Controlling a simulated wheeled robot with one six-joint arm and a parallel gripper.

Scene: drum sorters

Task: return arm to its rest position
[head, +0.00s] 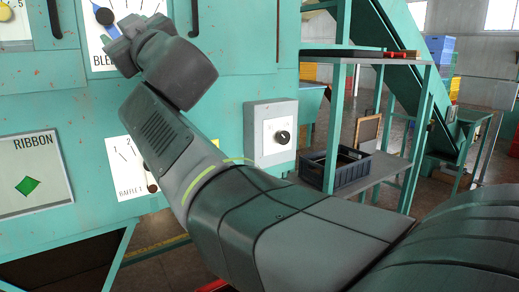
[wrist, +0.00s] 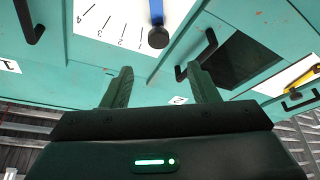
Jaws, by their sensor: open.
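My arm reaches up from the lower right of the head view to the teal machine front (head: 235,60). Its end is near the blue-handled dial marked "BLE…", partly covering that plate (head: 98,58). In the head view the fingers cannot be made out. In the wrist view my gripper (wrist: 160,85) shows two dark fingers spread apart with nothing between them. Beyond the fingertips is a white scale plate (wrist: 105,25) with numbers and a blue lever (wrist: 157,20) ending in a dark knob. I cannot tell the exact gap to the panel.
A grey box with a black knob (head: 283,137) juts from the panel right of my arm. A shelf (head: 375,180) holds a dark blue crate (head: 338,172). The ribbon window (head: 35,172) is at left. Black handles (wrist: 200,55) stick out in the wrist view.

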